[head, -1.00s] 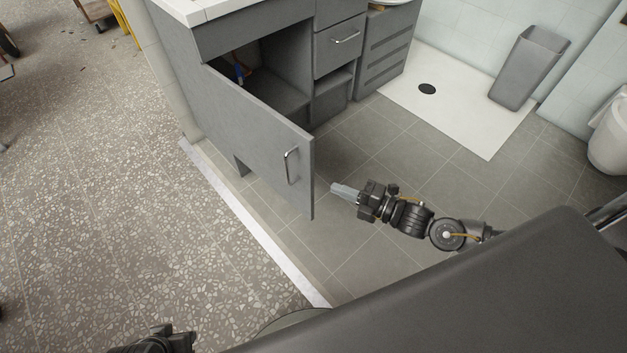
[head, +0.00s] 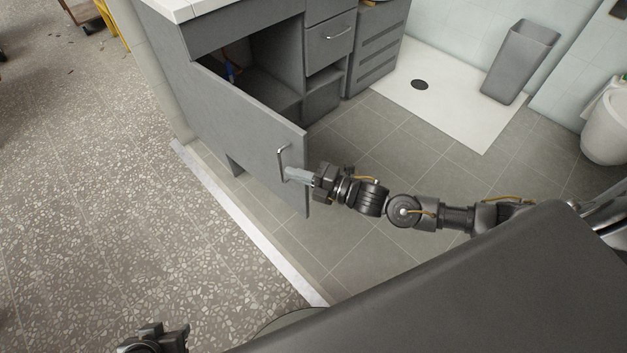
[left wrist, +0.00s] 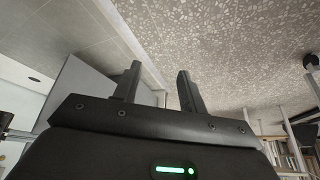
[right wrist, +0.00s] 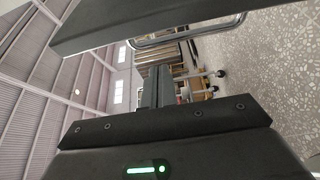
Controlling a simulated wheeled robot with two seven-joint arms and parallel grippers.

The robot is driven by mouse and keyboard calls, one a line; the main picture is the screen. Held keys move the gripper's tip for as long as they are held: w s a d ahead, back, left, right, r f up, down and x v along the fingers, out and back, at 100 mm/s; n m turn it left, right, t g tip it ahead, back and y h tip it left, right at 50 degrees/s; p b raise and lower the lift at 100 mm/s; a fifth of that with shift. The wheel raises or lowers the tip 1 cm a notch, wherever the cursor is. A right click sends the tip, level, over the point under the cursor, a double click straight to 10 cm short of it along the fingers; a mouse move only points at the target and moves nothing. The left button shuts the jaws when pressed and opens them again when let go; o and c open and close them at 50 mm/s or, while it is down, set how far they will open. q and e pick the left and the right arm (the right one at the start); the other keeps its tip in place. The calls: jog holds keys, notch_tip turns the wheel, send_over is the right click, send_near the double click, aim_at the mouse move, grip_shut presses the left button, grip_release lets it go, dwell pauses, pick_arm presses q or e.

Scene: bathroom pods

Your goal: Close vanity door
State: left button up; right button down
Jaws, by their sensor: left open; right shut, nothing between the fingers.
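The grey vanity door (head: 250,128) stands wide open, swung out from the cabinet (head: 165,55) over the tiled floor. Its metal bar handle (head: 281,164) is near the free edge. My right gripper (head: 290,174) is shut and empty, its fingertips overlapping the door just beside the handle; contact is unclear. In the right wrist view, the shut fingers (right wrist: 158,85) lie below a silver handle (right wrist: 190,36) and a dark panel edge (right wrist: 140,20). My left gripper (head: 155,338) is low at the left, away from the door. Its open, empty fingers (left wrist: 155,82) show in the left wrist view.
Drawers (head: 331,42) stand right of the open compartment. A white shower tray (head: 450,105) and a grey bin (head: 520,62) are at the back right, with a toilet (head: 606,120) at the far right. Terrazzo floor (head: 90,180) at left is mostly clear.

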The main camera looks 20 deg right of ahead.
jog(key=shift+w+d, duration=0.25)
jog(key=shift+d, duration=0.35)
jog(key=shift+w+d, duration=0.25)
jog(key=shift+d, duration=0.4)
jog(key=shift+w+d, duration=0.25)
jog(key=shift+d, duration=0.35)
